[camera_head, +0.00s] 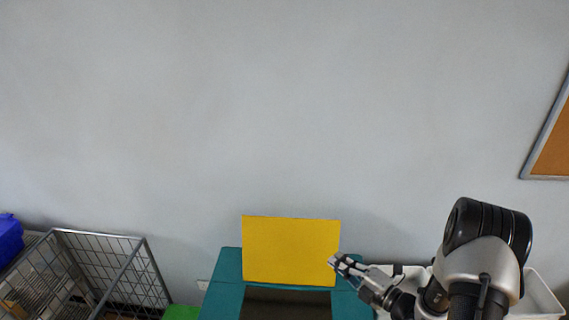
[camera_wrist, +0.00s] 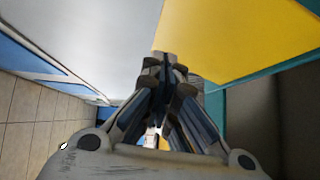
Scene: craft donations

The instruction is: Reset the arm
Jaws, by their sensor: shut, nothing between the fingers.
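My gripper (camera_head: 336,264) is at the right of the yellow panel in the head view, at the end of my arm reaching in from the lower right. In the wrist view its fingers (camera_wrist: 166,68) are together, with nothing seen between them. The yellow panel (camera_head: 291,251) stands upright on a teal piece of furniture (camera_head: 226,281). The panel also fills the upper right of the wrist view (camera_wrist: 245,40). I cannot tell exactly how far the fingertips are from the panel.
A grey wire cage (camera_head: 110,262) stands at the lower left, with a blue object (camera_head: 9,237) behind it. A white bin (camera_head: 541,296) is at the lower right, partly behind my arm. A framed cork board (camera_head: 553,150) hangs at the right. The wall above is bare.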

